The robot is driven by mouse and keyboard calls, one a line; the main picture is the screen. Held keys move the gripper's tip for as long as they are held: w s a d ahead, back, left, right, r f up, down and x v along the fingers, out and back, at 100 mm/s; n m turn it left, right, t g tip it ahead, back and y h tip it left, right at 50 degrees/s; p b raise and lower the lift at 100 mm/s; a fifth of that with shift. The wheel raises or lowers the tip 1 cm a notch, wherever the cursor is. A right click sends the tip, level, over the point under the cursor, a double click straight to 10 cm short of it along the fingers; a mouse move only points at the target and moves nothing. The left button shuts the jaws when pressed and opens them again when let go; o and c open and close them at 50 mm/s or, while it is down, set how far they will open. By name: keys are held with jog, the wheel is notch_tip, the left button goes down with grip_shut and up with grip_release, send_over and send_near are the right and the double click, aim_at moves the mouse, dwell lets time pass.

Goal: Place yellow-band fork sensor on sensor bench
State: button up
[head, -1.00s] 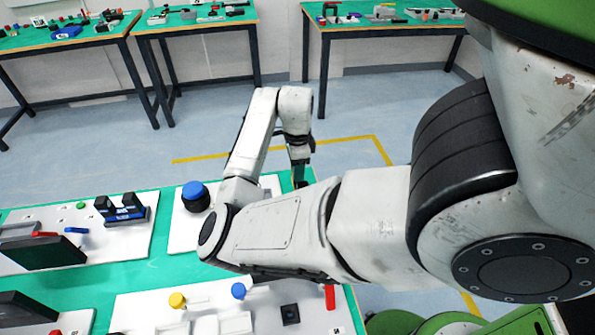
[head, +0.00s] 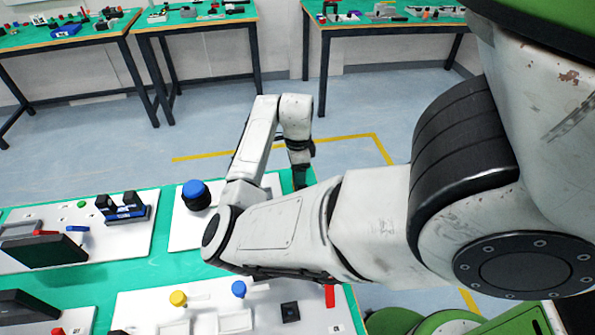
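My gripper (head: 301,178) hangs down at the far right corner of the near green-topped table (head: 150,270), beyond my forearm. Its fingertips are small and dark, and I cannot tell whether they are open or hold anything. I cannot make out a yellow-band fork sensor. A black two-pronged part with a blue front (head: 123,209) stands on a white plate (head: 140,236) at the left of this table; no yellow band shows on it. Which surface is the sensor bench is not clear from this view.
A blue-topped black knob (head: 196,194) stands left of my forearm. A front white plate (head: 135,308) bears a yellow knob (head: 178,298), a blue knob (head: 239,288) and a red part (head: 330,295). Other green-topped benches (head: 190,22) stand at the back, with open floor between.

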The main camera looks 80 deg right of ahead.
jog(key=shift+r, duration=0.1)
notch_tip(320, 180, up, 12)
jog(key=shift+b, duration=0.4)
dwell(0.6)
